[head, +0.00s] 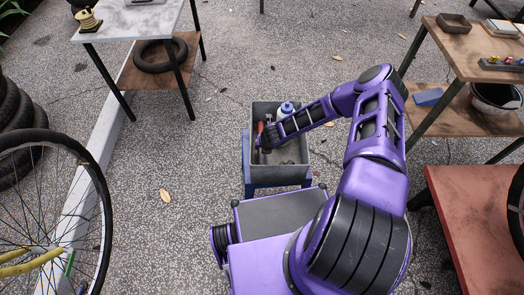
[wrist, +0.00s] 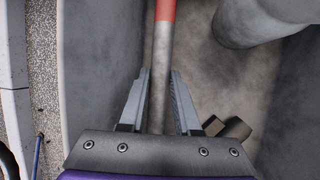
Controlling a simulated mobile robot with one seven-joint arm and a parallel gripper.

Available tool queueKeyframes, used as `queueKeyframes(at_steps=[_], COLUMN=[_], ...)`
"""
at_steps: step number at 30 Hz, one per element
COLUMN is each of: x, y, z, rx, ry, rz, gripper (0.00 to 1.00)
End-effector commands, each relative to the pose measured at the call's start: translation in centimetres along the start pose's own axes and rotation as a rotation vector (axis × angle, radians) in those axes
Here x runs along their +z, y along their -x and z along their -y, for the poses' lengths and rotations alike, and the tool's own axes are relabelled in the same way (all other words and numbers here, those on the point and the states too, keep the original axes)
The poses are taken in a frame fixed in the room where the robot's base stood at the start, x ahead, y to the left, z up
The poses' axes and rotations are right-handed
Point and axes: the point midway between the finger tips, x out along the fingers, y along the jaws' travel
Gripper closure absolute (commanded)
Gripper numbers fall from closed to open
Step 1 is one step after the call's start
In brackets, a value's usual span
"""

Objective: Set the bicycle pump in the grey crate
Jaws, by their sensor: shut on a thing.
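The grey crate (head: 293,172) stands on a blue support in front of me. My gripper (head: 264,142) reaches down into its left part. In the wrist view my gripper (wrist: 158,100) has its fingers on both sides of a slim grey rod with a red part, which looks like the bicycle pump (wrist: 163,40). The red part of the bicycle pump (head: 261,127) also shows at the crate's left side. The pump is inside the crate walls; its lower end is hidden, so I cannot tell whether it touches the floor.
A bottle with a blue top (head: 286,108) stands at the crate's back. A small dark item (wrist: 236,129) lies on the crate floor right of the fingers. A table with a tyre (head: 160,55) is at back left, a brown workbench (head: 455,50) at right.

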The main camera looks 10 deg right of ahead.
Motion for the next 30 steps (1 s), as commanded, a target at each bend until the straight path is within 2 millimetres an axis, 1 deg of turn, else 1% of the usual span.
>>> queueKeyframes(at_steps=[1, 4, 13, 14, 15, 16, 25, 28, 30], x=[-0.5, -0.9, -0.9, -1.0, -0.9, -0.9, -0.8, -0.8, -0.7], y=[-1.1, -2.1, -2.3, -2.3, -2.2, -2.2, -2.0, -1.1, 0.1], z=[0.2, 0.4, 0.5, 0.5, 0.5, 0.5, 0.5, 0.4, 0.4], rx=[0.001, 0.000, 0.000, 0.000, 0.000, 0.000, -0.001, 0.001, 0.000], ry=[-0.001, -0.001, 0.000, 0.000, 0.000, 0.000, 0.000, 0.000, 0.001], rz=[-0.002, -0.001, 0.000, -0.001, -0.001, -0.001, 0.000, -0.001, 0.000], gripper=[1.00, 1.00, 1.00, 0.67, 0.60, 0.56, 0.56, 0.56, 0.56])
